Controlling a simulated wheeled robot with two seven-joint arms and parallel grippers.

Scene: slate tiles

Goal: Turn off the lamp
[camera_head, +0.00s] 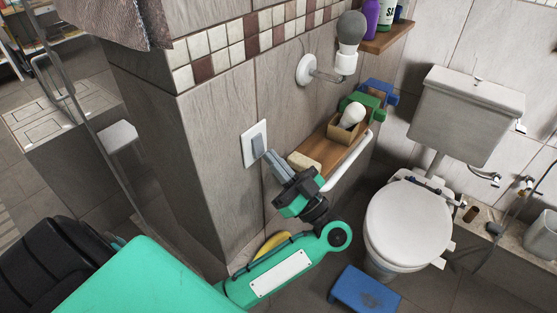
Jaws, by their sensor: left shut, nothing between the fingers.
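The lamp (350,32) is on the tiled wall at the upper middle, with a round white base, a short arm and a white socket. Its bulb looks grey, with no visible glow. A white wall plate (248,150) with a grey rocker switch is lower on the wall, left of the lamp. My left gripper (272,162) is shut and empty, its fingertips close beside the switch's lower right. I cannot tell whether they touch it. My right gripper is not in view.
A wooden shelf (343,154) with a white rail holds a small box with a white bulb, just right of my gripper. Bottles stand on a higher shelf (389,38). A toilet (408,224) and a blue stool (364,289) are at right.

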